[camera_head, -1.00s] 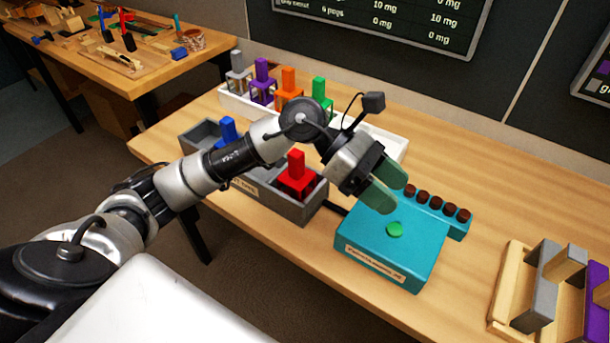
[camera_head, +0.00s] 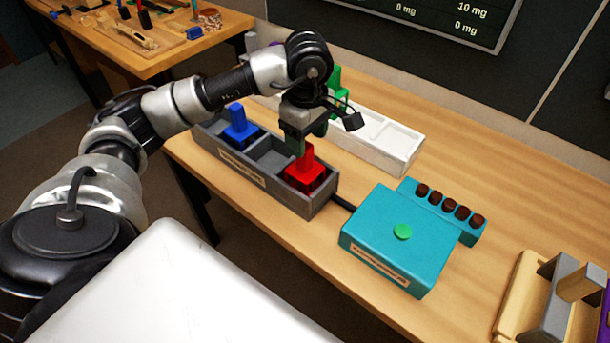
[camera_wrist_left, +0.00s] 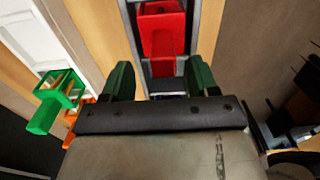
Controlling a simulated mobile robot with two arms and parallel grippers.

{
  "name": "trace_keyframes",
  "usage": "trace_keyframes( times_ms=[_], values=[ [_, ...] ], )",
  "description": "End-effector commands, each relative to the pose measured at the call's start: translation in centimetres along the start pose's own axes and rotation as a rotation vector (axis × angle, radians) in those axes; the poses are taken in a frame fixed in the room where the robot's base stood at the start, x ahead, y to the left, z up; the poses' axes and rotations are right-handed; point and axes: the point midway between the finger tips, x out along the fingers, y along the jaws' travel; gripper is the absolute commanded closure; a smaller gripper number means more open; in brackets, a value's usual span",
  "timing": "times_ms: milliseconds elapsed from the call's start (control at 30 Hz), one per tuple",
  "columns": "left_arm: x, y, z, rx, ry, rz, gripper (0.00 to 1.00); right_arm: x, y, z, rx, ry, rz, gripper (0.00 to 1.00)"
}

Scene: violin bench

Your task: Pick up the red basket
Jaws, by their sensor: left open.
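The red basket (camera_head: 305,173) with its upright red handle stands in the right compartment of a grey tray (camera_head: 312,203). In the left wrist view the red basket (camera_wrist_left: 163,40) lies ahead, between the two green fingertips in the picture. My left gripper (camera_head: 308,143) points down just above the basket's handle; its fingers (camera_wrist_left: 160,82) are apart and hold nothing. The gripper partly covers the top of the handle in the head view. I cannot tell whether the handle is between the fingers in depth. My right gripper is not in view.
A blue basket (camera_head: 238,125) stands in the tray's left compartment. Behind is a white tray (camera_head: 400,150) with a green basket (camera_head: 337,85). A teal box (camera_head: 385,250) with a green button and several brown pieces sits to the right, near wooden stands (camera_head: 530,290).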

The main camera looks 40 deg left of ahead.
Motion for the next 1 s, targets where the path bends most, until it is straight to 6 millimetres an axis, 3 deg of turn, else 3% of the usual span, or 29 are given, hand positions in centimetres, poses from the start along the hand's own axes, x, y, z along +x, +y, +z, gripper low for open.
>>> trace_keyframes(
  times_ms=[300,600,1000],
  values=[
    [4.3,-0.4,-0.3,0.000,-0.002,-0.002,0.40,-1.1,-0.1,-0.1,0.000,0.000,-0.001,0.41],
    [4.8,-0.3,-0.3,0.000,-0.001,0.000,0.40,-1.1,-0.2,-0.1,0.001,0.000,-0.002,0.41],
    [4.8,-0.3,-0.3,0.000,-0.002,0.000,1.00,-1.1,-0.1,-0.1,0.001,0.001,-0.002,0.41]
  ],
)
